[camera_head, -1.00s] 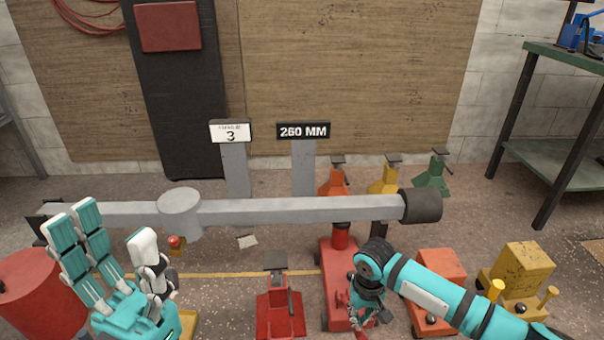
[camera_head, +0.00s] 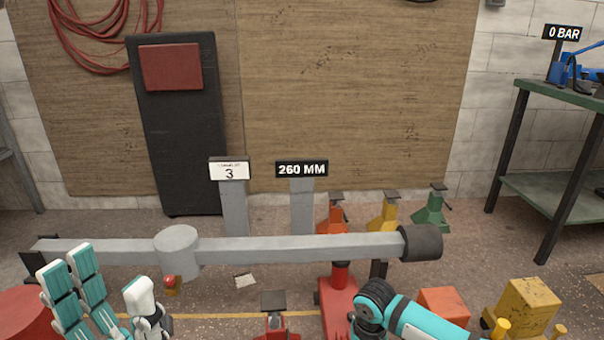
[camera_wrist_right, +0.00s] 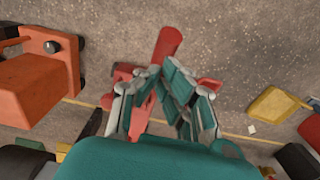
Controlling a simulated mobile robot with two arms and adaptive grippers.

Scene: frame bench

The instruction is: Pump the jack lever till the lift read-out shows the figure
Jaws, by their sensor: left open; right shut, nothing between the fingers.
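The lift read-out (camera_head: 302,169) shows 260 MM on a black plate. A white card (camera_head: 229,171) left of it shows a 3 under small, unreadable print. A red jack (camera_head: 338,297) stands under the right part of a grey beam (camera_head: 300,247). My left gripper (camera_head: 108,297) is open and empty at the lower left, in front of the beam. My right gripper (camera_wrist_right: 160,85) is shut in the right wrist view, close to a red bar (camera_wrist_right: 168,45), with red parts beside the fingers. I cannot tell whether it touches the bar. The head view cuts off this gripper.
A red jack stand (camera_head: 274,303) is at the front middle. Orange (camera_head: 334,217), yellow (camera_head: 384,215) and green (camera_head: 431,212) stands are behind the beam. A yellow block (camera_head: 528,305) stands at the right front. A green bench (camera_head: 560,94) has a 0 BAR sign (camera_head: 562,33).

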